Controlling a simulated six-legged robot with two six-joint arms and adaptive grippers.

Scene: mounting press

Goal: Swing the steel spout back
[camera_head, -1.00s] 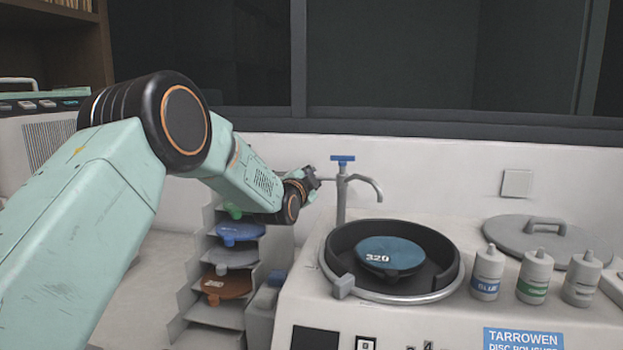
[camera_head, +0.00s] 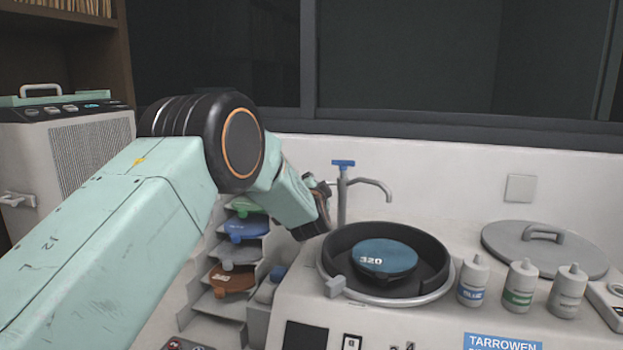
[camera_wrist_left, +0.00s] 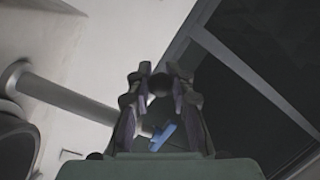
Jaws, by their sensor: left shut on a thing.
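The steel spout (camera_head: 371,183) curves right from its upright post (camera_head: 342,205) at the rear of the polisher, its tip over the back of the round bowl. A blue T-shaped handle (camera_head: 343,163) tops the post and also shows in the left wrist view (camera_wrist_left: 162,137). My left gripper (camera_head: 327,187) is at the post's left side, at about the spout's height. In the left wrist view its fingers (camera_wrist_left: 157,82) close around a small dark round end, apparently a short part of the spout; the grip is partly hidden. My right gripper is out of view.
The bowl (camera_head: 331,265) holds a blue disc marked 320 (camera_head: 385,255). Several bottles (camera_head: 520,285) and a grey lid (camera_head: 510,240) stand to the right. A rack of coloured discs (camera_head: 240,255) is below my left arm. The wall is close behind the post.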

